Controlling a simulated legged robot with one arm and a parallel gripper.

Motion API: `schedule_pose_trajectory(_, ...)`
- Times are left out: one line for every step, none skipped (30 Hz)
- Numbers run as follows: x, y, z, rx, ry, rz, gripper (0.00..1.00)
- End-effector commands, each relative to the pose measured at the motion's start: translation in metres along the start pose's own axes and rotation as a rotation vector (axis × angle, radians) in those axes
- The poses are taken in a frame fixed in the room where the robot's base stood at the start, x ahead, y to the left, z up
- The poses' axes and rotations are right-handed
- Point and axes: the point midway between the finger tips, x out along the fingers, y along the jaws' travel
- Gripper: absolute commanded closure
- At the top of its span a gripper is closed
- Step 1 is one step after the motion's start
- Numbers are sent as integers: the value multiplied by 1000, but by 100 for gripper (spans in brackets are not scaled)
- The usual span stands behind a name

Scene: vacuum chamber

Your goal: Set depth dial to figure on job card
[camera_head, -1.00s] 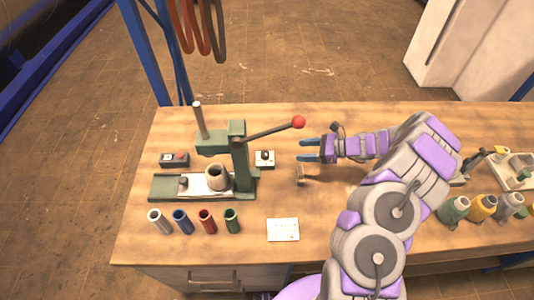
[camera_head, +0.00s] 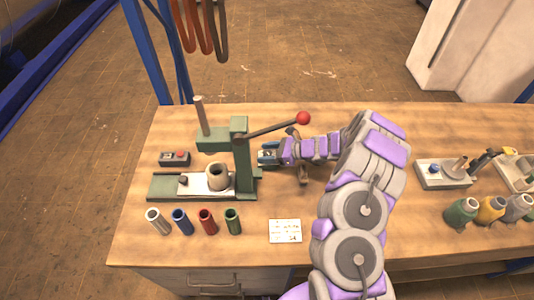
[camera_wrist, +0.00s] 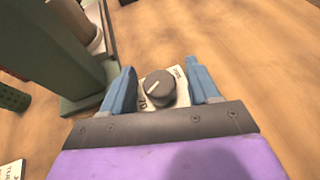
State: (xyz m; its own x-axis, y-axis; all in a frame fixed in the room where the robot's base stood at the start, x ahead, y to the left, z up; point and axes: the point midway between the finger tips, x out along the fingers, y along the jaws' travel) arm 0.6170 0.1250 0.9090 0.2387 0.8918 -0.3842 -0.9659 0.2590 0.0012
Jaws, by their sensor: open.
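The depth dial is a dark grey round knob (camera_wrist: 158,88) with a pale pointer line, on a small white plate (camera_wrist: 178,74) with printed marks. In the wrist view it sits between the two blue fingers of my gripper (camera_wrist: 162,88), which is open with a gap on both sides of the knob. In the head view my gripper (camera_head: 267,154) is at the dial, just right of the green press (camera_head: 241,160), and covers most of it. The job card (camera_head: 285,231) is a white sheet lying on the bench front; its writing is too small to read.
The press has a lever with a red ball (camera_head: 303,118) above my gripper. A switch box (camera_head: 174,158) is at left. Several coloured tubes (camera_head: 207,221) stand in front of the press. Spools (camera_head: 461,212) and a fixture (camera_head: 443,173) are at right.

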Motion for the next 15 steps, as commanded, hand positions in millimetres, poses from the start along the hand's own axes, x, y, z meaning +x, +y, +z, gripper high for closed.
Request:
schedule_pose_trajectory(1,0,0,0,0,0,40)
schedule_pose_trajectory(1,0,0,0,0,0,40)
schedule_pose_trajectory(1,0,0,0,0,0,40)
schedule_pose_trajectory(1,0,0,0,-1,0,40)
schedule_pose_trajectory(1,0,0,0,-1,0,40)
schedule_pose_trajectory(1,0,0,0,-1,0,40)
schedule_pose_trajectory(1,0,0,0,-1,0,40)
schedule_pose_trajectory(1,0,0,0,-1,0,41)
schedule_pose_trajectory(1,0,0,0,-1,0,44)
schedule_pose_trajectory(1,0,0,0,-1,0,47)
schedule_pose_trajectory(1,0,0,0,-1,0,50)
schedule_pose_trajectory(1,0,0,0,-1,0,54)
schedule_pose_trajectory(1,0,0,0,-1,0,57)
schedule_pose_trajectory(1,0,0,0,-1,0,60)
schedule_pose_trajectory(1,0,0,0,-1,0,64)
